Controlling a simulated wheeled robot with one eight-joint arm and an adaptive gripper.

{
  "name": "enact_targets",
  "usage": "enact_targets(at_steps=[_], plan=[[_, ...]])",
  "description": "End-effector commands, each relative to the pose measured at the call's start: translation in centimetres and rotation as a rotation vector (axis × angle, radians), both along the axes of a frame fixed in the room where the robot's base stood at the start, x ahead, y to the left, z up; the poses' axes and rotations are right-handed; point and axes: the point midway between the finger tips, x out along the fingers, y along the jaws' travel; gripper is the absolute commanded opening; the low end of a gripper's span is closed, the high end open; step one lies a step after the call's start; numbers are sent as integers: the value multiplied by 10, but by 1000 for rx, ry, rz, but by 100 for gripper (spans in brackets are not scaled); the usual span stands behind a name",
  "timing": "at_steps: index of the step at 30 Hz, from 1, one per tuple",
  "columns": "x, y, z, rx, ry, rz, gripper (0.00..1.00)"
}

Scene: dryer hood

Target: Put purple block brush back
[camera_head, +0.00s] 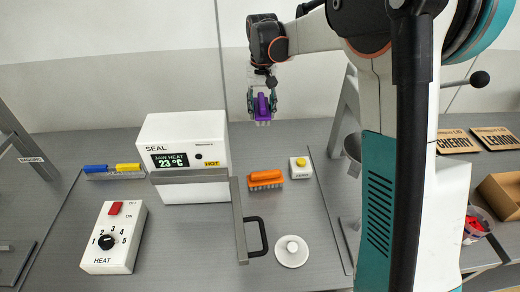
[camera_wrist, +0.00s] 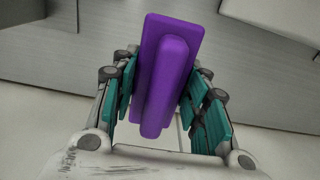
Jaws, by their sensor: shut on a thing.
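The purple block brush (camera_head: 262,108) is held in my gripper (camera_head: 260,100), up in the air above the back of the table, right of the sealer. In the wrist view the purple brush (camera_wrist: 166,70) lies between the teal finger pads of my gripper (camera_wrist: 165,95), its long body slightly tilted. In the head view its pale bristles point down and touch nothing. An orange block brush (camera_head: 265,180) lies on the table below it. A blue and a yellow brush (camera_head: 128,167) lie end to end at the left.
The white sealer box (camera_head: 190,188) reads "JAW HEAT 23 °C", with a grey bar and dark handle (camera_head: 257,237) in front. A heat dial box (camera_head: 114,238), a small yellow-button box (camera_head: 300,167) and a round white lid (camera_head: 291,251) stand around it. Bare table shows behind the orange brush.

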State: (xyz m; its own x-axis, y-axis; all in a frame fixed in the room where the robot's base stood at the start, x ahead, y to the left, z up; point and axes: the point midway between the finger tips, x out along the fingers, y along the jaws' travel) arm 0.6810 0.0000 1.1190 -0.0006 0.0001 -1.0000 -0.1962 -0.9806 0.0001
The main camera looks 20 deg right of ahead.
Motion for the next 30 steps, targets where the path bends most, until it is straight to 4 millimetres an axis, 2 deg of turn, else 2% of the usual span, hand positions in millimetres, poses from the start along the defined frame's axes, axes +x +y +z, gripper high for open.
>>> enact_targets(at_steps=[1, 6, 15, 18, 25, 30], plan=[[0, 0, -14, 0, 0, 0, 19], [0, 0, -57, 0, 0, 1, 19], [0, 0, -124, 0, 0, 1, 19], [0, 0, -137, 0, 0, 1, 19], [-1, 0, -150, 0, 0, 1, 19], [0, 0, -175, 0, 0, 1, 19]])
